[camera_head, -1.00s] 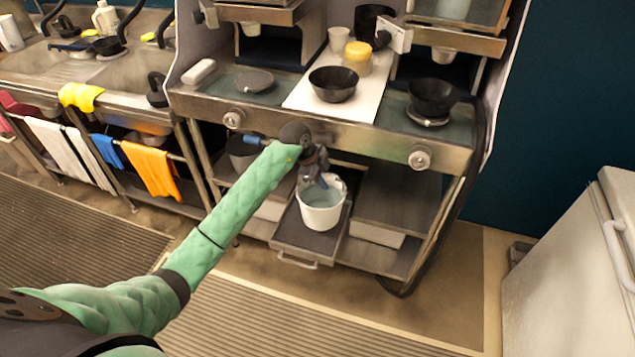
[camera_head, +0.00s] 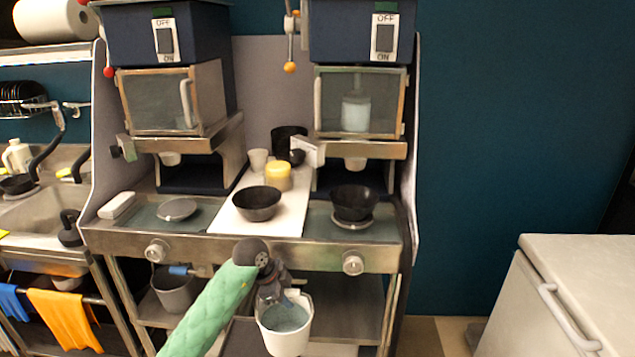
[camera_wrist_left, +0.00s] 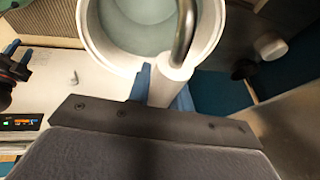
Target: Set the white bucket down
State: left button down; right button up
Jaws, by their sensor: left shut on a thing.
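My left gripper (camera_head: 272,292) is shut on the handle of the white bucket (camera_head: 287,335), in front of the lower shelves of the machine stand. The bucket is roughly upright, with pale blue-grey contents. Its bottom is near the picture's lower edge, and I cannot tell whether it touches anything. In the left wrist view the bucket (camera_wrist_left: 92,38) fills the top, with its handle (camera_wrist_left: 182,45) running down between the blue finger pads. My right gripper is not seen.
The counter (camera_head: 225,254) is above the bucket, with black bowls (camera_head: 257,204) and a yellow-topped cup (camera_head: 278,177) on it. A grey bucket (camera_head: 175,292) sits on the shelf to the left. A white chest (camera_head: 590,265) stands at the right.

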pick_arm(q)
jog(key=shift+r+n+t, duration=0.1)
jog(key=shift+n+t, duration=0.2)
jog(key=shift+n, duration=0.4)
jog(key=shift+s+r+n+t+y, duration=0.1)
jog(key=shift+r+n+t+y, duration=0.2)
jog(key=shift+r+n+y, duration=0.5)
jog(key=s+a+r+n+t, duration=0.1)
jog(key=s+a+r+n, duration=0.3)
jog(key=a, duration=0.5)
jog(key=shift+s+a+r+n+y, duration=0.25)
jog(key=shift+s+r+n+y, duration=0.2)
jog(key=shift+s, duration=0.95)
jog(key=shift+a+f, duration=0.1)
